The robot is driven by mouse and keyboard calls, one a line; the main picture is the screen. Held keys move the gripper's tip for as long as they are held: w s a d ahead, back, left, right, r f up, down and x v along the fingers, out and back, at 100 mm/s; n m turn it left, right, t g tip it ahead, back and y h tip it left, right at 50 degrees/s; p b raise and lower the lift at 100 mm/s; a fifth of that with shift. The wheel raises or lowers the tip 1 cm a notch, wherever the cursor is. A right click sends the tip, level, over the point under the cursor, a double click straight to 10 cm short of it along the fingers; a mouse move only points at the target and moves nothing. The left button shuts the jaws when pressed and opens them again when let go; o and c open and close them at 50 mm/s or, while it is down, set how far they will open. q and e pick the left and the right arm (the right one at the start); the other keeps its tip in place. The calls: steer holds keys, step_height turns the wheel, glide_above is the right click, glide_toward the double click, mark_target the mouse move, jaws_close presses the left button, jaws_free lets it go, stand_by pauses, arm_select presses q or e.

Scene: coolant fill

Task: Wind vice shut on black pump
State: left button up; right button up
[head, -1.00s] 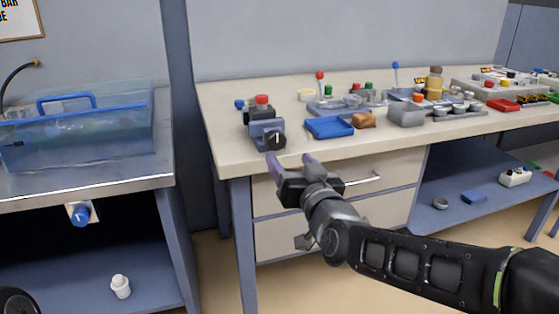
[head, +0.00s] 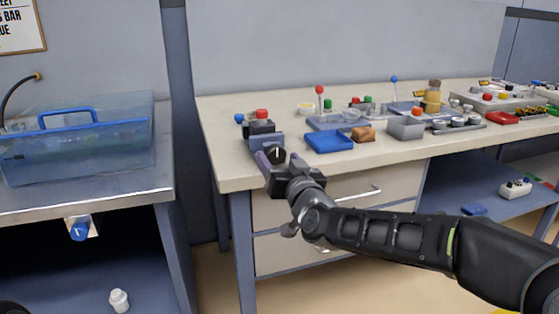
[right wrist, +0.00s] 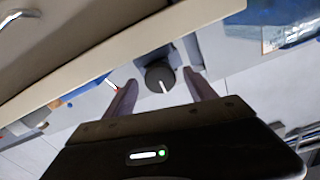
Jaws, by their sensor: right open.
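The vice (head: 266,140) is a blue-grey block at the left front of the bench top. Its round black knob (head: 275,155) with a white mark faces the front edge. The black pump (head: 262,127) with a red cap sits in or on the vice; I cannot tell how tightly the jaws hold it. My right gripper (head: 279,158) is open at the knob, one finger on each side. In the right wrist view the knob (right wrist: 159,77) shows between the two fingers, with gaps on both sides. My left gripper is not in view.
A blue tray (head: 329,142) and a brown block (head: 363,134) lie right of the vice. A grey box (head: 405,128) stands further right. The drawer handle (head: 358,196) sticks out below the bench edge. A tank (head: 78,145) stands on the left counter.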

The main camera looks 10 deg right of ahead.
steer(key=shift+w, duration=0.1)
steer(key=shift+c, duration=0.6)
steer(key=c, duration=1.3)
